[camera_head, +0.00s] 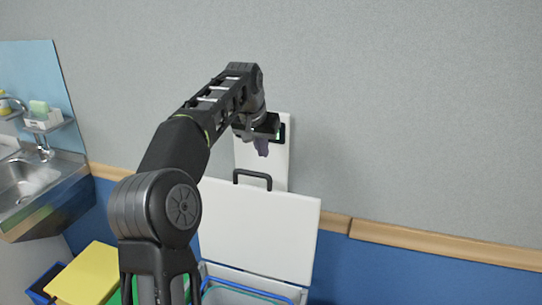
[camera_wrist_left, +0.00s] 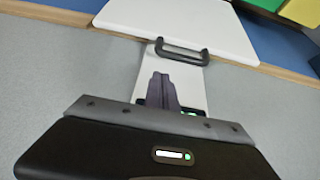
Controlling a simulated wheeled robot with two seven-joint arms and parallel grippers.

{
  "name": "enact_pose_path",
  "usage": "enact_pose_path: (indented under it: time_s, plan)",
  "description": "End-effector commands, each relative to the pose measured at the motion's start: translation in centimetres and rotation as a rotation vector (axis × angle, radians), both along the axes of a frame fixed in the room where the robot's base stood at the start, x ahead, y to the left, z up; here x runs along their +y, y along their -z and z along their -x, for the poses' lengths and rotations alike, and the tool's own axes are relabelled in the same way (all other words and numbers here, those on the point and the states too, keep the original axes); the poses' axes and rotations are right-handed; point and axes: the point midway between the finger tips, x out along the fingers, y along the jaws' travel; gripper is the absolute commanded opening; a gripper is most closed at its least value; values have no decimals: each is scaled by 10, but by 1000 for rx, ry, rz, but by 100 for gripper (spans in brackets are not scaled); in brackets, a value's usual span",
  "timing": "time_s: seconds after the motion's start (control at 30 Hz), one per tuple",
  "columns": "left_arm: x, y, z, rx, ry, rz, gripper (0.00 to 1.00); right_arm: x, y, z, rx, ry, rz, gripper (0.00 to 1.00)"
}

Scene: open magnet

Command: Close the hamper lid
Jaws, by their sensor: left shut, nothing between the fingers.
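The hamper lid (camera_head: 258,235) is a white panel standing open and nearly upright, with a black handle (camera_head: 252,177) on its top edge. In the left wrist view the lid (camera_wrist_left: 190,20) and its handle (camera_wrist_left: 182,50) show at the top, upside down. The hamper (camera_head: 250,284) below is cut off by the frame's bottom edge; its blue rim shows. My left gripper (camera_head: 262,149) is shut and empty, above the handle, in front of a white wall panel (camera_head: 246,157). In the left wrist view its fingers (camera_wrist_left: 162,92) point toward the handle, apart from it. My right gripper is out of view.
A metal sink (camera_head: 25,180) stands at the left. Yellow (camera_head: 88,272) and green bin lids lie at the lower left, partly behind my arm. A wooden rail (camera_head: 440,248) runs along the wall. The space right of the lid is clear.

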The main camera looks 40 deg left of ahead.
Motion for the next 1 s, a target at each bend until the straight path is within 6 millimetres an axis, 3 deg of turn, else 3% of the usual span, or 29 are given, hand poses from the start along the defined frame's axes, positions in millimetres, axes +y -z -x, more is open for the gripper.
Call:
enact_pose_path:
  time_s: [0.1,0.53,1.0]
  plan:
    - [3,-7,4,0,-7,-3,0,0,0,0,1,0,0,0]
    - [4,1,0,1,-6,-3,0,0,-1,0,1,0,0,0]
    - [13,64,-30,3,-4,-2,0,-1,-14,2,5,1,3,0]
